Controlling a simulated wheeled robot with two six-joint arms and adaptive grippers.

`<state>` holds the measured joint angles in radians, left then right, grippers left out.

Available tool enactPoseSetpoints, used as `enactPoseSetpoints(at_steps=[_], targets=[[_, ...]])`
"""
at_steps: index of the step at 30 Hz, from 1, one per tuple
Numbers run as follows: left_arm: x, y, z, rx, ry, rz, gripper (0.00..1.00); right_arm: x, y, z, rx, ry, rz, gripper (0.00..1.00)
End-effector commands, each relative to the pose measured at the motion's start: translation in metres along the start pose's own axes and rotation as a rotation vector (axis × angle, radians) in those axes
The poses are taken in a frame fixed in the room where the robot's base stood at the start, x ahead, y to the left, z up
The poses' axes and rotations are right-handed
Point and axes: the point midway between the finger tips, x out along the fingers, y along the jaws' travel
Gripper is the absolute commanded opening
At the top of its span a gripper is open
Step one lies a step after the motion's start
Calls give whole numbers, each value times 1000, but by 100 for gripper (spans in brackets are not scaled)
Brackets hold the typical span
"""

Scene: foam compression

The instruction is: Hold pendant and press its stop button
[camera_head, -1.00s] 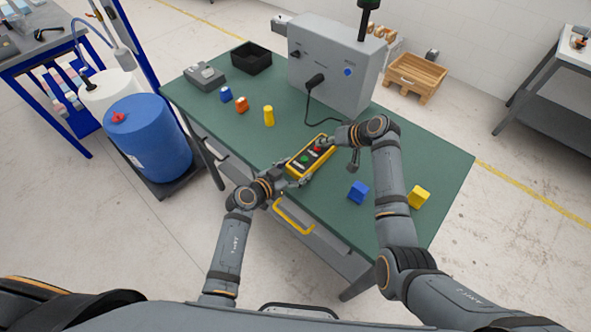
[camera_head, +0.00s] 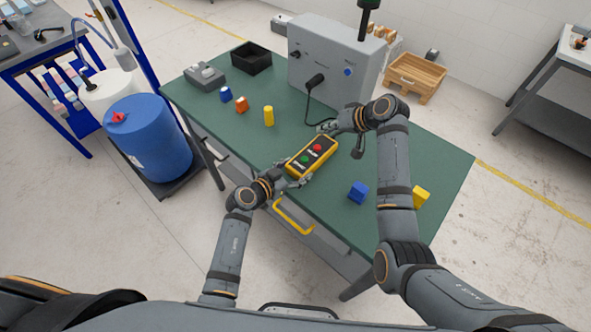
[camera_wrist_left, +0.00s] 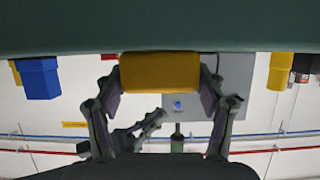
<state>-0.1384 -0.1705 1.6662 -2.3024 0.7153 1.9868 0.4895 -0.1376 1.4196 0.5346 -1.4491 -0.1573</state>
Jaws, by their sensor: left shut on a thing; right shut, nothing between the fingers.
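The pendant (camera_head: 296,166) is a yellow-edged box with a dark face over the green table. It carries a red button (camera_head: 317,148) toward its far end and a green button (camera_head: 305,159) nearer me. My left gripper (camera_head: 297,181) is shut on the pendant's near end. In the left wrist view the yellow end of the pendant (camera_wrist_left: 160,72) sits between both fingers. My right gripper (camera_head: 325,128) is shut and empty, just past the pendant's far end and apart from the red button. Whether the pendant touches the table is unclear.
A grey control box (camera_head: 333,70) with a cable and blue button stands at the back of the green table (camera_head: 230,130). Small blocks and a black bin (camera_head: 251,58) are at left.

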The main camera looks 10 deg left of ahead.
Motion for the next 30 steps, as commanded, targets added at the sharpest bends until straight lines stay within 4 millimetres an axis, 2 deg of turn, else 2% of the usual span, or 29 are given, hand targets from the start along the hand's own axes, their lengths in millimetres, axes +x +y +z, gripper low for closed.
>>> enactPoseSetpoints(at_steps=[8, 9, 14, 25, 28, 30], targets=[[0, 0, -1, 0, 1, -1, 12, 0, 0, 0, 0, 0, 0, 0], [0, 0, -1, 0, 1, -1, 73, 0, 0, 0, 0, 0, 0, 0], [0, 0, 0, 0, 1, -1, 95, 0, 0, 0, 0, 0, 0, 0], [-1, 0, 0, 0, 0, 0, 97, 0, 0, 0, 0, 1, 0, 0], [-11, -1, 1, 2, -1, -2, 97, 0, 0, 0, 0, 1, 0, 0], [-25, 0, 2, 3, -3, -1, 97, 0, 0, 0, 0, 1, 0, 0]])
